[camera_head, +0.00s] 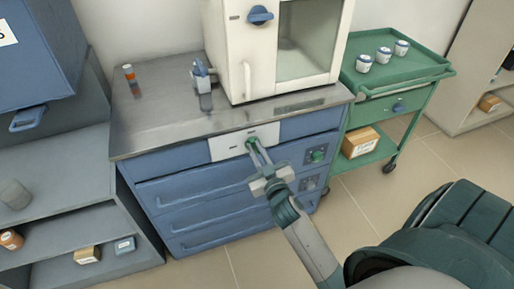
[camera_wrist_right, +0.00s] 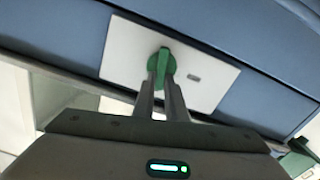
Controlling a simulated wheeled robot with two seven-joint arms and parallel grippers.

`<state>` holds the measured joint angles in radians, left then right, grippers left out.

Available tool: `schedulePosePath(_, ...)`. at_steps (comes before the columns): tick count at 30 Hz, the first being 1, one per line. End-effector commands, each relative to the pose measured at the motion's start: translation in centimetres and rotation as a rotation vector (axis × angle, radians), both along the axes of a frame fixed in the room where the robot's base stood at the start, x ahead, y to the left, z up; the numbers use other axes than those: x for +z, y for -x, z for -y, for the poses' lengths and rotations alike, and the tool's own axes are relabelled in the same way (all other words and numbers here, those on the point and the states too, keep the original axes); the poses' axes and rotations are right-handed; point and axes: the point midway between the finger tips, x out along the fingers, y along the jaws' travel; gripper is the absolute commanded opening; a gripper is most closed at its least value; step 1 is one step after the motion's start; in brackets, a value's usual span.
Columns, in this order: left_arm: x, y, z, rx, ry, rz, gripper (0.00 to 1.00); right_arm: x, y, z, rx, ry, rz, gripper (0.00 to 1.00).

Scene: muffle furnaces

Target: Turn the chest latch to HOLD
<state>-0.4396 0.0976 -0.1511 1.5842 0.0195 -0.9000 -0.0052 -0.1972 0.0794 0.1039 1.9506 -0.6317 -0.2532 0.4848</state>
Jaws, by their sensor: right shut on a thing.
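The chest latch is a green knob (camera_wrist_right: 161,67) on a white plate (camera_wrist_right: 125,60) set in the front of the blue chest (camera_head: 215,190). The white plate also shows in the head view (camera_head: 226,148), with small dark labels whose text I cannot read. My right gripper (camera_head: 252,146) reaches up to the plate and is shut on the green knob; in the right wrist view its fingertips (camera_wrist_right: 161,82) press around the knob's lower part. Part of the knob is hidden by the fingers. My left gripper is in neither view.
A white furnace (camera_head: 233,60) with a blue knob stands on the chest's metal top (camera_head: 150,125). A green cart (camera_head: 430,66) with several jars stands to the right. Grey shelves (camera_head: 60,165) stand left.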

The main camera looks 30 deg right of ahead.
Motion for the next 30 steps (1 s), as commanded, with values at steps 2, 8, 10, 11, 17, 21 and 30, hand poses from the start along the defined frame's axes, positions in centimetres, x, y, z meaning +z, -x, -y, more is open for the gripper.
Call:
schedulePosePath(2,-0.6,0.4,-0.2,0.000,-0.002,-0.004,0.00,0.2,0.0,-0.2,0.000,0.059,-0.014,0.00)
schedulePosePath(8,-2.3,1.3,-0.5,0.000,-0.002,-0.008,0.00,0.1,-0.1,-0.4,0.000,0.240,-0.058,0.00)
schedulePosePath(10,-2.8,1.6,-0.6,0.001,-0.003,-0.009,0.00,0.0,-0.2,-0.5,0.000,0.306,-0.072,0.00)
schedulePosePath(11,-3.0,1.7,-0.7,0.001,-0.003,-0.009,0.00,0.0,-0.2,-0.5,-0.001,0.334,-0.079,0.00)
schedulePosePath(17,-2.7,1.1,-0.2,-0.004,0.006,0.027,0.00,-0.2,-0.2,-0.8,0.000,0.520,-0.124,0.00)
schedulePosePath(21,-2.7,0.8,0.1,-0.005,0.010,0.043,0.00,-0.4,-0.3,-0.9,0.000,0.650,-0.154,0.00)
schedulePosePath(30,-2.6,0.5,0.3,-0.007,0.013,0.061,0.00,-0.9,-0.3,-1.2,0.001,0.927,-0.221,0.00)
